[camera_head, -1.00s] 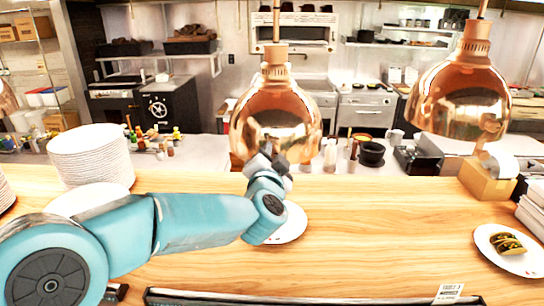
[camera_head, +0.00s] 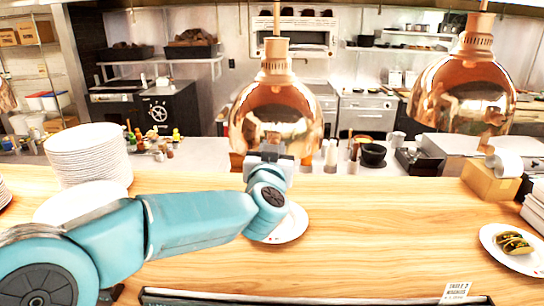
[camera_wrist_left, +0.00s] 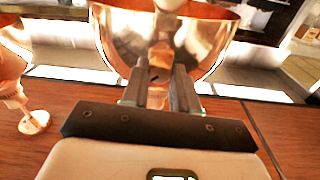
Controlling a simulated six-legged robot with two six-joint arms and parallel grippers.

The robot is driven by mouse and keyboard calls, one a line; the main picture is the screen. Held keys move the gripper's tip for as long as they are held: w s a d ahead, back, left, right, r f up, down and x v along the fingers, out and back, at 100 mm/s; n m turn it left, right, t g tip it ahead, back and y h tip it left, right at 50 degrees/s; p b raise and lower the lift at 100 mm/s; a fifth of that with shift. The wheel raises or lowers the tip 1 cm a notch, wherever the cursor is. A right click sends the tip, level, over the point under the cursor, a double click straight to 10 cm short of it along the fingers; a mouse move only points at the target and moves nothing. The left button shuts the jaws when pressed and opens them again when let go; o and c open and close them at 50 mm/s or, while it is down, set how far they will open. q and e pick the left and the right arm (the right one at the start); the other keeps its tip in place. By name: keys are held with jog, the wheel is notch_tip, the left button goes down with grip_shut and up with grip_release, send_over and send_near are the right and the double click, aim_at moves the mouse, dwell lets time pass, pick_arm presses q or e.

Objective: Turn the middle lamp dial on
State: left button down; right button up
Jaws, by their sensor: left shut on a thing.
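The middle lamp (camera_head: 276,110) is a copper heat lamp hanging over the wooden counter. It also fills the top of the left wrist view (camera_wrist_left: 210,40). My left gripper (camera_head: 270,152) is at the lower front of its shade, and its fingers (camera_wrist_left: 158,92) reach up to the copper. They are shut on a small knob-like piece with a dark mark, the lamp dial (camera_wrist_left: 157,76), mostly covered by the fingers. In the head view the dial is hidden behind the gripper. Whether it is turned on cannot be told. My right gripper is not in view.
Another copper lamp (camera_head: 465,95) hangs at the right. A white plate (camera_head: 284,228) lies on the counter (camera_head: 370,225) below my left wrist. Stacked plates (camera_head: 88,155) stand at the left, and a plate of tacos (camera_head: 512,262) lies at the right.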

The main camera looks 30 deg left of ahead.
pick_arm(q)
jog(key=shift+n+y+b, duration=0.4)
jog(key=shift+n+b, duration=1.85)
jog(key=shift+n, duration=2.85)
jog(key=c, duration=0.9)
grip_release()
jog(key=shift+o, duration=0.2)
jog(key=shift+s, duration=0.1)
